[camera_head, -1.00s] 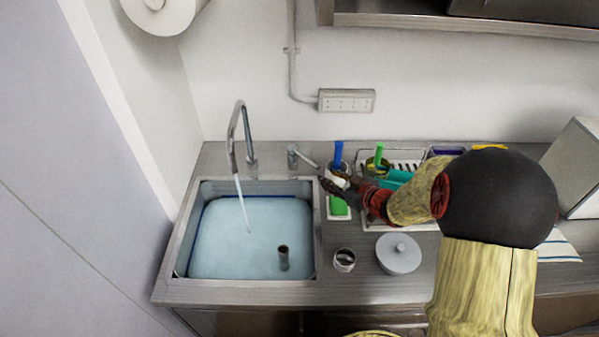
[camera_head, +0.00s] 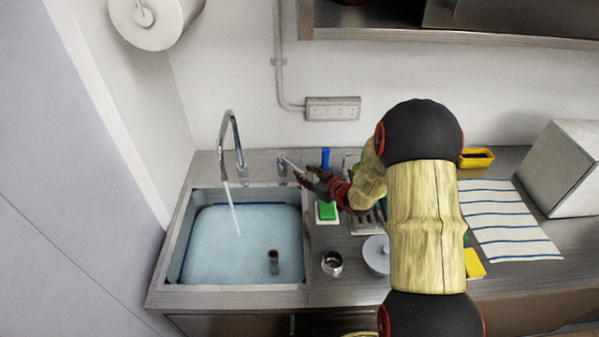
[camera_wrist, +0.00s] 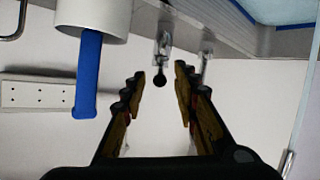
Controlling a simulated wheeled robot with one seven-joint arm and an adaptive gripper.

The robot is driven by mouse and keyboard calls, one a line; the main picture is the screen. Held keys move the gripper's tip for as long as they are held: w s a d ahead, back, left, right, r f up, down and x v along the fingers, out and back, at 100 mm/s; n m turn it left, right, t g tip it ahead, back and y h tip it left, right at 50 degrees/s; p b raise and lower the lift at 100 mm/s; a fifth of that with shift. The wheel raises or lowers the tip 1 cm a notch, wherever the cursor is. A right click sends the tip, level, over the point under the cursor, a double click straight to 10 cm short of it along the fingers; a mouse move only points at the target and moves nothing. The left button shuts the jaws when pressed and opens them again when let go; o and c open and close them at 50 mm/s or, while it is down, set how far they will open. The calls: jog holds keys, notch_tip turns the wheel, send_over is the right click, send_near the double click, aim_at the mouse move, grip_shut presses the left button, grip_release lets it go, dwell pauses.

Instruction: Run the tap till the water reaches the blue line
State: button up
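The tap (camera_head: 231,140) runs a thin stream of water into the sink (camera_head: 176,250). Pale blue water (camera_head: 215,248) fills much of the basin. The blue line (camera_head: 245,203) shows along the basin's back wall, close above the water; I cannot tell the exact gap. The tap lever (camera_head: 289,163) stands right of the spout on the back ledge. My gripper (camera_head: 302,181) is beside the lever. In the wrist view my gripper (camera_wrist: 161,70) is open, with the dark round end of the lever (camera_wrist: 159,79) between its fingertips, apart from both fingers.
A blue-handled brush (camera_wrist: 88,75) stands in a white holder beside my gripper. A striped cloth (camera_head: 505,225) lies farther right.

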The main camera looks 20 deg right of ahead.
aim_at(300, 169)
jog(key=shift+x, duration=2.15)
jog(key=shift+c, duration=0.2)
grip_shut()
